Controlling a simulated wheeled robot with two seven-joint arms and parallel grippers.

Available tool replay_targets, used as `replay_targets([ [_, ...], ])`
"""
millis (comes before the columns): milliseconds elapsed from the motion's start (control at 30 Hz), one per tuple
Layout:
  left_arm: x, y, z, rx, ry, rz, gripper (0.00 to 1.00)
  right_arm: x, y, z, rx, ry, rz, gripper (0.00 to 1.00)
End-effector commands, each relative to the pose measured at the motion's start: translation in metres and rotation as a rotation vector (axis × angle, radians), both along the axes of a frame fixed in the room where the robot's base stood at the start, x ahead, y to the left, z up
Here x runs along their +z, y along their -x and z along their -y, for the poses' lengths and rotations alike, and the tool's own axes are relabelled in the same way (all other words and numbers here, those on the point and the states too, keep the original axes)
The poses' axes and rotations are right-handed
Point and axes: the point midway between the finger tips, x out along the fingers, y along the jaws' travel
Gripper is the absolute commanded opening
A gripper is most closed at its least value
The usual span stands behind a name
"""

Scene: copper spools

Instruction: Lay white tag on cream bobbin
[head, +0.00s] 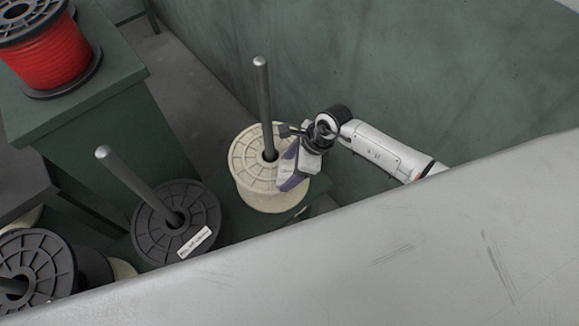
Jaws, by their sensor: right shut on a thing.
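The cream bobbin (262,193) stands at centre around an upright grey rod (263,108). My right gripper (288,183) reaches in from the right, pointing down over the right part of the bobbin's top flange. It is shut on what appears to be a white tag, mostly hidden by the gripper; I cannot tell whether it touches the flange. Another white tag (195,243), with dark writing, lies on the top flange of a black spool (152,228) to the left. My left gripper is not in view.
A tilted grey rod (135,180) rises from the black spool. Another dark spool (30,262) is at lower left. A red spool (48,58) stands on a green stand (115,85) at upper left. A large pale grey surface (400,260) covers the lower right.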

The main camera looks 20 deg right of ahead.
Motion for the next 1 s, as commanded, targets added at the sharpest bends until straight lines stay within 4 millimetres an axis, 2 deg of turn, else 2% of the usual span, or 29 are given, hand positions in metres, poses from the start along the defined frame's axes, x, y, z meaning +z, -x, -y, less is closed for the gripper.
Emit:
replay_targets([
  [200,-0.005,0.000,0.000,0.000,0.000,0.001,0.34,-0.005,0.000,0.000,0.000,0.000,0.001,0.49],
  [233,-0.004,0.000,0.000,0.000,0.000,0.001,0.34,-0.004,0.000,0.000,0.000,0.000,0.001,0.73],
  [333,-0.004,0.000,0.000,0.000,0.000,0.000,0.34,-0.004,0.000,0.000,0.000,0.000,0.001,0.90],
  [367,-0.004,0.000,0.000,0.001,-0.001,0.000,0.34,-0.004,0.000,0.000,0.000,0.000,0.001,0.92],
  [667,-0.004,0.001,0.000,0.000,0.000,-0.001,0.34,-0.004,0.000,0.001,0.000,0.001,0.000,0.92],
  [767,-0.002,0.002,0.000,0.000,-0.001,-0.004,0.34,0.006,0.001,0.005,-0.001,0.002,0.002,0.92],
  [1000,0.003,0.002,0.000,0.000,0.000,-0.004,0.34,0.048,0.009,0.021,0.001,0.004,0.004,0.92],
])
